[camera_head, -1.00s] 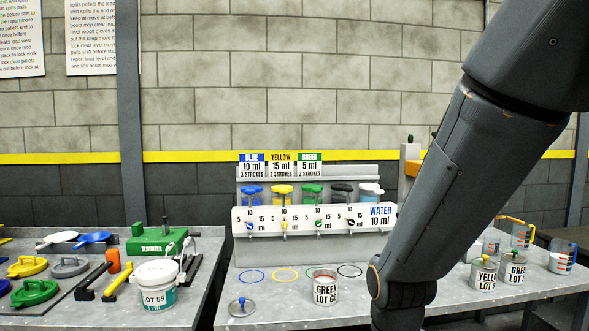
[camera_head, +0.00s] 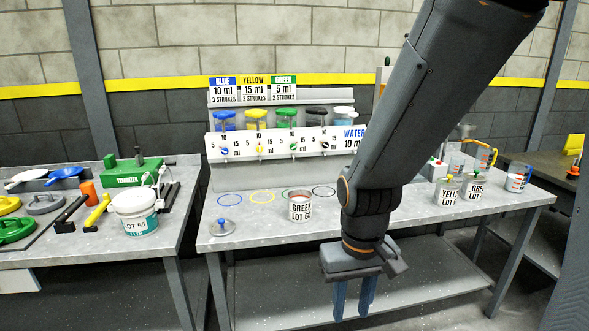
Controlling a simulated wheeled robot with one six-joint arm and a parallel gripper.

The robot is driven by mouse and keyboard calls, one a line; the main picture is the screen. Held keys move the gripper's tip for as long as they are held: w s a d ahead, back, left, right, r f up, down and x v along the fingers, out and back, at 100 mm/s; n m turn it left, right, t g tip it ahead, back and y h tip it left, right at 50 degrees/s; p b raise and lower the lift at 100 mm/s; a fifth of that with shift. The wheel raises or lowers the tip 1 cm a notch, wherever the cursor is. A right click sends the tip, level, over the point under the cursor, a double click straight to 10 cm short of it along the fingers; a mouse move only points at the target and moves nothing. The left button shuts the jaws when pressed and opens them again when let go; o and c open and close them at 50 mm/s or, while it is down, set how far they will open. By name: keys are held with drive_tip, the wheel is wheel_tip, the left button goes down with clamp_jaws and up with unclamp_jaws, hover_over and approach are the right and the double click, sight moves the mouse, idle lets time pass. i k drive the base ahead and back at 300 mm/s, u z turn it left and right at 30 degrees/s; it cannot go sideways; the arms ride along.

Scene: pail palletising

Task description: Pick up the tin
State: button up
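A small open tin (camera_head: 300,207) labelled "GREEN LOT 6…" stands upright on the grey bench, below the paint dispenser. Two more labelled tins, a yellow-lot tin (camera_head: 446,191) and a green-lot tin (camera_head: 474,188), stand on the bench to the right of my arm. My gripper (camera_head: 354,308) hangs in front of the bench edge, with its two blue fingers pointing down. The fingers are apart with nothing between them. It is lower and to the right of the nearest tin, not touching it. My arm hides part of the bench behind it.
A dispenser rack (camera_head: 280,142) with several coloured pots stands at the back. A white pail (camera_head: 134,213) and tools are on the left bench. The lower shelf (camera_head: 270,290) is mostly bare.

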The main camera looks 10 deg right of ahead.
sight(299, 201)
drive_tip(key=k, duration=0.6)
drive_tip(key=z, duration=0.6)
drive_tip(key=i, duration=1.75)
drive_tip(key=u, duration=0.15)
